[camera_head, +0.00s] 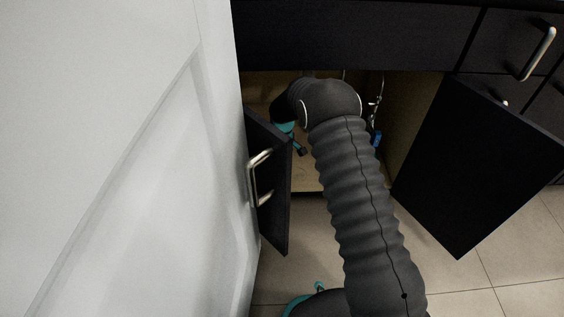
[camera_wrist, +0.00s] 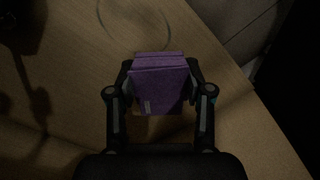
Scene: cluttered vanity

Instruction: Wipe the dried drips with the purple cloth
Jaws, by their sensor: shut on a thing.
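The purple cloth (camera_wrist: 160,88) is a folded block with a small pale tag, in the wrist view. My gripper (camera_wrist: 160,92) is shut on it, one finger on each side. The cloth is over the wooden cabinet floor (camera_wrist: 235,95); I cannot tell whether it touches the floor. A faint dark curved mark (camera_wrist: 135,45) shows on the wood just beyond the cloth; I cannot tell whether it is a dried drip. In the head view my arm reaches into the open cabinet and hides the cloth and most of the inside.
The left cabinet door (camera_head: 270,180) and the right cabinet door (camera_head: 475,170) stand open on either side of my arm. A drawer handle (camera_head: 538,53) juts out at the upper right. Thin pipes (camera_head: 375,105) and a small blue thing (camera_head: 377,139) show inside, right of my arm.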

